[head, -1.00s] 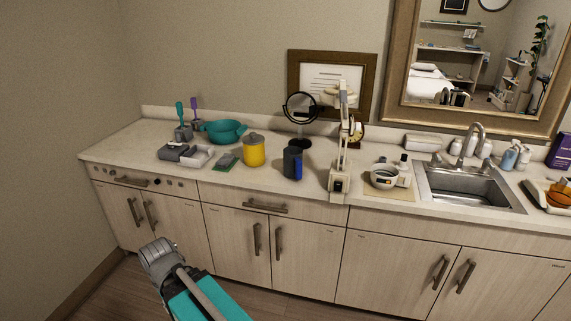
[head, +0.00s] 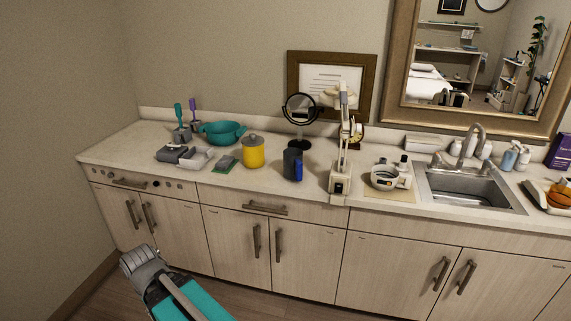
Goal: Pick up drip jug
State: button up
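A dark jug with a bright blue handle (head: 292,164) stands upright on the counter in the head view, left of the white jointed lamp. It is the thing that looks most like the drip jug. Its handle side faces the front right. My gripper's fingers do not show.
A yellow lidded canister (head: 252,152) stands left of the jug, a round mirror (head: 300,108) behind it, and the lamp's base (head: 340,178) to its right. Counter before the jug is clear.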

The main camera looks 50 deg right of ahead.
aim_at(293, 158)
jog(key=u, duration=0.05)
jog(key=i, duration=1.05)
jog(key=z, duration=2.7)
